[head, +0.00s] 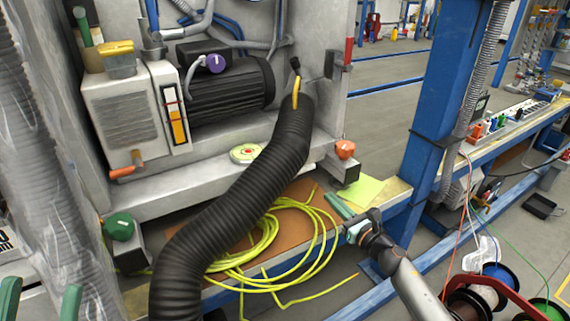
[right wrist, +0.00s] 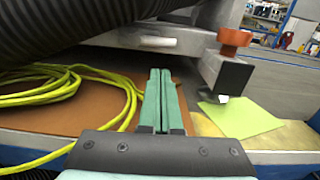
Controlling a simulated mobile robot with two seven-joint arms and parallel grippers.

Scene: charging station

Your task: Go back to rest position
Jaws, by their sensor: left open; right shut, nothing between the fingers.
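My left gripper (head: 40,292) shows at the bottom left corner of the head view. Its two green fingers stand wide apart with nothing between them. My right gripper (head: 338,205) reaches in from the lower right, at the front edge of the bench beside the yellow cable (head: 263,241). In the right wrist view its green fingers (right wrist: 158,90) are closed together and empty, above the brown mat (right wrist: 110,85). The coiled cable lies to their left in that view. The black corrugated hose (head: 235,190) runs down the middle of the head view, between the two grippers.
The charging station has a dark motor (head: 228,92), a green knob (head: 118,227) and an orange knob (head: 345,149). A yellow-green sheet (head: 364,189) lies on the bench. A blue post (head: 447,95) and cable reels (head: 490,288) stand at the right.

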